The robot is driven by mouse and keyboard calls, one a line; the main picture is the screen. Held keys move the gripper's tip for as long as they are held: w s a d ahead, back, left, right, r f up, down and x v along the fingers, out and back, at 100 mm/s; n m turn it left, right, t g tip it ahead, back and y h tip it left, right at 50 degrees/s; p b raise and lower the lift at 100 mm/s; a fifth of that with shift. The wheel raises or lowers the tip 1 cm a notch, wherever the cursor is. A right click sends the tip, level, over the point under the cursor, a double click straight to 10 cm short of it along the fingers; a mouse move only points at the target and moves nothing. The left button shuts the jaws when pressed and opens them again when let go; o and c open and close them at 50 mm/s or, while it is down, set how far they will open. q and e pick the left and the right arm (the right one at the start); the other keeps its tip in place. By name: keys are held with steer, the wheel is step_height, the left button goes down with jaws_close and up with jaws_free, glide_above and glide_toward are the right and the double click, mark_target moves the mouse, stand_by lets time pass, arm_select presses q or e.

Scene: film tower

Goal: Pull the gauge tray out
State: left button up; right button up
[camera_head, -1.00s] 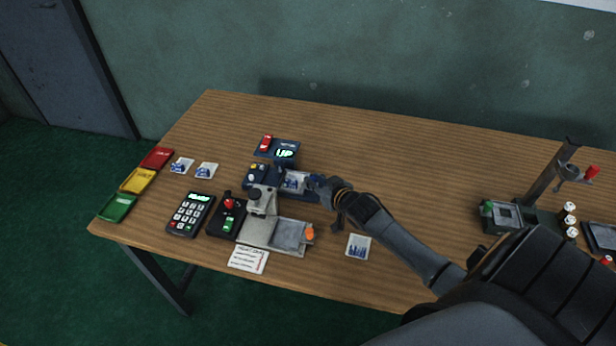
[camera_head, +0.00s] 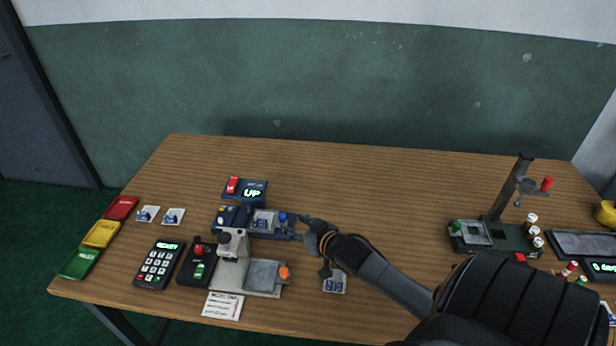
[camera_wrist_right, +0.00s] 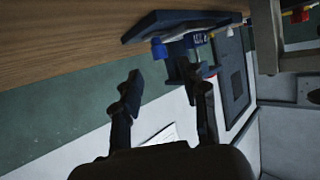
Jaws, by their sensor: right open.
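The gauge (camera_head: 232,216) is a dark blue block left of centre on the table, in the head view. Its blue tray (camera_head: 289,236) extends to the right and carries a small square picture tile (camera_head: 263,220). A blue knob (camera_head: 283,217) stands near the tray's right end; a blue knob (camera_wrist_right: 158,48) also shows in the right wrist view. My right gripper (camera_head: 299,228) is at the tray's right end, with its fingers pointing left. In the right wrist view the gripper (camera_wrist_right: 168,92) is open with nothing between its fingers. Contact with the tray cannot be told. My left gripper is out of view.
A box reading UP (camera_head: 246,190) stands behind the gauge. A grey stand (camera_head: 233,262), a keypad (camera_head: 158,264) and a switch box (camera_head: 196,262) stand in front. A loose tile (camera_head: 335,282) lies below my right arm. The table's back right middle is clear.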

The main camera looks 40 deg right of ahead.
steer(key=v, duration=0.6)
steer(key=shift+a, duration=0.1)
